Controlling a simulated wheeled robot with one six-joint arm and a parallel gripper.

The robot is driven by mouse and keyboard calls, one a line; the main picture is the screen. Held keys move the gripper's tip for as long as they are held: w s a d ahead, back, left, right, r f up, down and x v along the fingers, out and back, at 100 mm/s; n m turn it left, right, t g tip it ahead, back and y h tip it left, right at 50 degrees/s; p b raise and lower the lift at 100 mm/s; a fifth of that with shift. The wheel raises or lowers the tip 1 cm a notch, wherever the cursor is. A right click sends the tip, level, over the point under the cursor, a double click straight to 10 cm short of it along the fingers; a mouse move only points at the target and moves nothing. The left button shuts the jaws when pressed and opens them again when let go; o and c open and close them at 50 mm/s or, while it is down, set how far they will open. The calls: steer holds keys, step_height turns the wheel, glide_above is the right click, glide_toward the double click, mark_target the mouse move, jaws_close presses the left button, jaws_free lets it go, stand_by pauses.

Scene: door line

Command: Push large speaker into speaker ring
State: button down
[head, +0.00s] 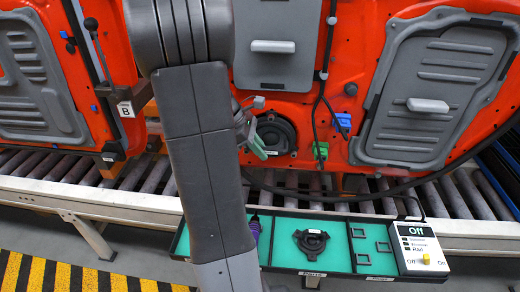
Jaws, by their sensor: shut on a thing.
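The large speaker (278,133), dark and round, is at the round opening low in the orange door (340,70). The speaker ring cannot be told apart from the speaker here. My gripper (257,141), with pale green fingers, is at the speaker's left edge and shut on it. My grey arm covers the area to the left, and the exact grip is too small to see. Whether the speaker sits flush or tilted cannot be told.
A green tray (342,262) below holds a black round part with lugs (312,242) and small square frames. A control box (420,246) reading "Off" stands at its right. Grey panels, black cables, green and blue connectors lie near the opening. A roller conveyor (370,195) runs beneath.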

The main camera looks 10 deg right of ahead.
stand_by(0.4)
steer(key=c, duration=1.3)
jaws_free()
steer(key=v, duration=2.6)
steer(key=shift+w+a+r, duration=0.1)
steer(key=shift+r, duration=0.3)
